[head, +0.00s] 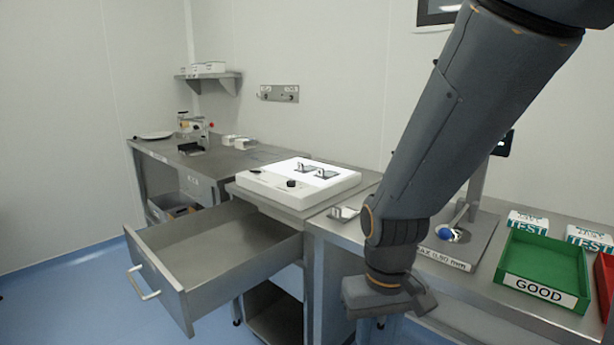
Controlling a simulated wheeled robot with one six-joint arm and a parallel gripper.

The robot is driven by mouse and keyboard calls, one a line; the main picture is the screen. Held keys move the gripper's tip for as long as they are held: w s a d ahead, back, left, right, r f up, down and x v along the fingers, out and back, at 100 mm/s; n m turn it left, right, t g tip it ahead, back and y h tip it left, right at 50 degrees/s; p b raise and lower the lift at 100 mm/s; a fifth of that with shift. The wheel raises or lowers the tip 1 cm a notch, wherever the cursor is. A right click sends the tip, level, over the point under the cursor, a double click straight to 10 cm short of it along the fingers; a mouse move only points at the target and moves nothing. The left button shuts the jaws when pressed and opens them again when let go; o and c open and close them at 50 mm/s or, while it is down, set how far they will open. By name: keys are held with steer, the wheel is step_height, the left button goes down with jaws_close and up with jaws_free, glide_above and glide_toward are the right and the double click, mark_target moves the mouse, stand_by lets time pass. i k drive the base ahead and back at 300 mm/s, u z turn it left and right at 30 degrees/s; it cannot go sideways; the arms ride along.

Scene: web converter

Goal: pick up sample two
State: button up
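No object carries a readable "sample two" label. Two small dark plates with upright metal parts lie on a white device (280,188): one left (303,167) and one right (326,174). I cannot tell which of these is sample two. My gripper (388,297) hangs low in front of the bench edge, apart from these pieces. Its fingers are not clearly visible, so its opening does not show.
An open, empty steel drawer (215,248) juts out at left. On the right bench are a test stand with a blue ball (444,233), a green GOOD tray (546,260), a red tray (606,275) and white TEST boxes (527,221). Blue floor (70,300) is clear at left.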

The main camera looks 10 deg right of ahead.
mark_target(301, 168)
steer(key=u, duration=0.55)
steer(key=i, duration=0.95)
steer(key=z, duration=0.3)
